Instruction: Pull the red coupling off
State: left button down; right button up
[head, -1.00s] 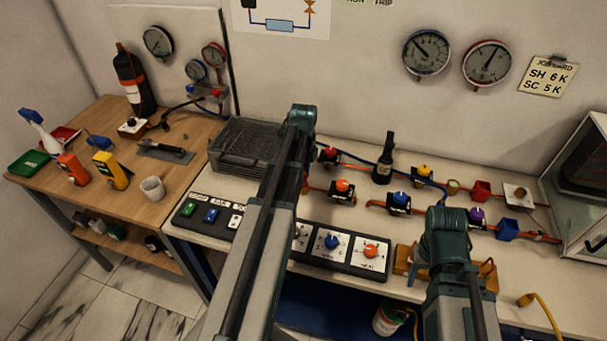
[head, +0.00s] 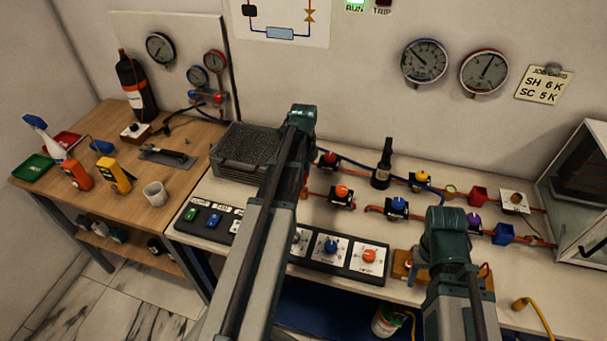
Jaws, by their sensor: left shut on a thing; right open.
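I cannot single out the red coupling for certain. A red cup-shaped piece (head: 478,194) sits at the back right of the pale bench among pipe fittings. A small red fitting (head: 219,98) shows on the gauge panel at the left wall. A red-topped black valve (head: 329,159) stands beside my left arm. My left arm rises across the middle of the bench, and its gripper is hidden behind its own links. My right arm stands over the front right of the bench, and its gripper is hidden behind its wrist.
Orange-topped (head: 342,193), blue-topped (head: 397,206) and yellow-topped (head: 422,180) valves and a black bottle (head: 384,165) crowd the bench. A switch panel (head: 330,250) runs along its front. A glass cabinet (head: 580,205) closes off the right end. A wooden table (head: 125,205) holds tools.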

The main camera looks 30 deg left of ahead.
pick_arm(q)
jog(key=shift+r+p, duration=1.05)
jog(key=shift+r, duration=0.2)
